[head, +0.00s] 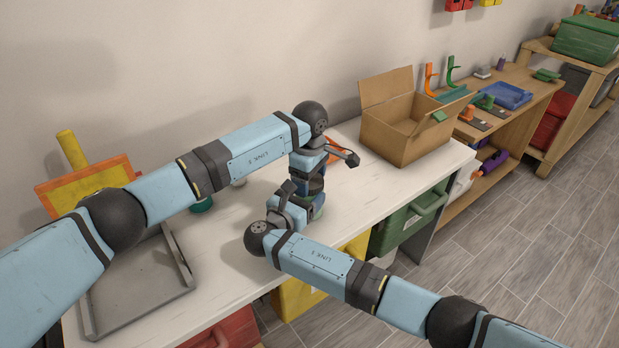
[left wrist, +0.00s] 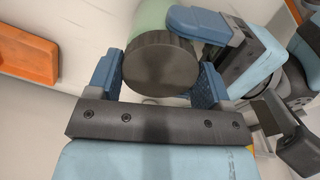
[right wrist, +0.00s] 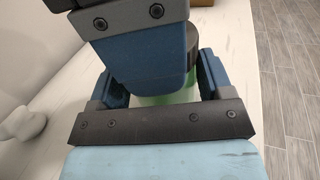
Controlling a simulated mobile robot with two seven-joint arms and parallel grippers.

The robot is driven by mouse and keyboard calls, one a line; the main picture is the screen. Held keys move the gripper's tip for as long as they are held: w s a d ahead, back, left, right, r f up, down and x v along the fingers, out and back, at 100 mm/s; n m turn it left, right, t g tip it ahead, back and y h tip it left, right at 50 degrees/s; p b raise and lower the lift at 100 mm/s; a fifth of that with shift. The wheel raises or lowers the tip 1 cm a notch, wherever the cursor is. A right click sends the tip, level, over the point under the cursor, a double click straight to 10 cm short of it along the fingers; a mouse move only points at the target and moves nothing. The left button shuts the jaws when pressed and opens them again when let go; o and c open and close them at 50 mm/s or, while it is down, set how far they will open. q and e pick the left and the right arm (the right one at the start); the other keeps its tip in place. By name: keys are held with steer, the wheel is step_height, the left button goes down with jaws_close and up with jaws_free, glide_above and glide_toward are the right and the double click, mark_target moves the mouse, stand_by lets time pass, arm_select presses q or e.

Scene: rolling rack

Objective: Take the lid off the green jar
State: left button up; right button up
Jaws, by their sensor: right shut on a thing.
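The green jar (left wrist: 148,16) has a pale green body and a dark grey round lid (left wrist: 160,66). Its body shows in the right wrist view (right wrist: 165,98) between the fingers of my right gripper (right wrist: 163,85), which is shut on it. My left gripper (left wrist: 158,80) is above, with one blue finger on each side of the lid; it looks open around it. The lid's edge also shows in the right wrist view (right wrist: 193,48). In the head view the left gripper (head: 312,182) and right gripper (head: 298,203) hide most of the jar.
An open cardboard box (head: 400,140) stands on the white table (head: 235,250) to the right. A grey tray (head: 140,295) and an orange-framed board (head: 85,185) are at the left. A small green object (head: 201,206) lies behind the left arm. Coloured bins sit below the tabletop.

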arm_select(q)
steer(key=shift+o, duration=0.3)
steer(key=shift+n, duration=1.7)
steer(key=o, duration=1)
